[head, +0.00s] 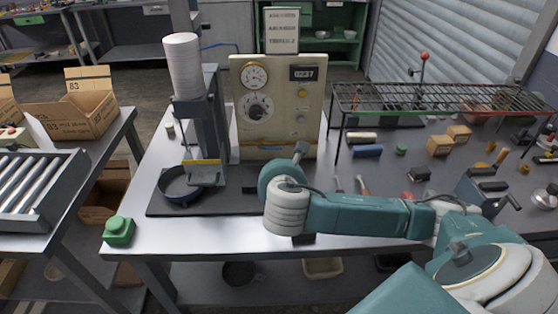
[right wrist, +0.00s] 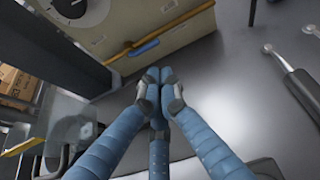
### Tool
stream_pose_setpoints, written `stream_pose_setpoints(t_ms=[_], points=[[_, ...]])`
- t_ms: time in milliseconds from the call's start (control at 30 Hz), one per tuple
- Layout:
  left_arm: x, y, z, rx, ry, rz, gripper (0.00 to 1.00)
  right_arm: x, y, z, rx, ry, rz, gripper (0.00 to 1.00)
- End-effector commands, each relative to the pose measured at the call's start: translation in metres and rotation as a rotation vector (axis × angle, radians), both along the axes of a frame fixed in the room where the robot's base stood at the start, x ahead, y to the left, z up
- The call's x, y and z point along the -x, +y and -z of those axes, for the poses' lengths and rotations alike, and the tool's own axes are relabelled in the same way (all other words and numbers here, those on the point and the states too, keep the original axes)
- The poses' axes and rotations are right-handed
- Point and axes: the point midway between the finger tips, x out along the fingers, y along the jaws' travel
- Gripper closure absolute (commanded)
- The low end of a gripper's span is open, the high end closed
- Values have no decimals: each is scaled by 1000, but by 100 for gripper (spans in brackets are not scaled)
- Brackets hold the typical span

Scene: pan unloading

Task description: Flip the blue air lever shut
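The blue air lever (right wrist: 144,48) shows in the right wrist view on a brass-coloured pipe (right wrist: 180,24) along the lower edge of the beige panel. It lies roughly in line with the pipe. In the head view the panel (head: 283,90) stands at the back of the bench; the lever is too small there to make out surely. My right gripper (right wrist: 160,84) has its blue fingers drawn together, with nothing visible between them. Its tips appear just short of the lever in the picture; contact cannot be told. In the head view my right wrist largely hides it. My left gripper is not in view.
A press with a white cylinder (head: 184,65) stands left of the panel, with a dark pan (head: 180,184) at its foot. A wire rack (head: 430,98) stands right. Tools lie beside my right arm.

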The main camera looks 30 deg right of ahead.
Motion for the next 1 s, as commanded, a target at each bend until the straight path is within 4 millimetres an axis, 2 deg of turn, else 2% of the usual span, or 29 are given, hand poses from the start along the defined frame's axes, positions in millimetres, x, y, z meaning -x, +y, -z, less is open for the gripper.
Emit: stream_pose_setpoints(t_ms=[133, 367, 500, 1000], points=[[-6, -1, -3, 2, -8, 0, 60, -18, -13, 11, 1, 2, 4, 100], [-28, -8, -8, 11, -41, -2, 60, -49, -32, 30, 1, 2, 4, 100], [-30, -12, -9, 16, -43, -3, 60, -62, -39, 38, 0, 1, 2, 100], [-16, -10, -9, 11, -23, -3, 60, -69, -43, 42, 1, 1, 0, 100]])
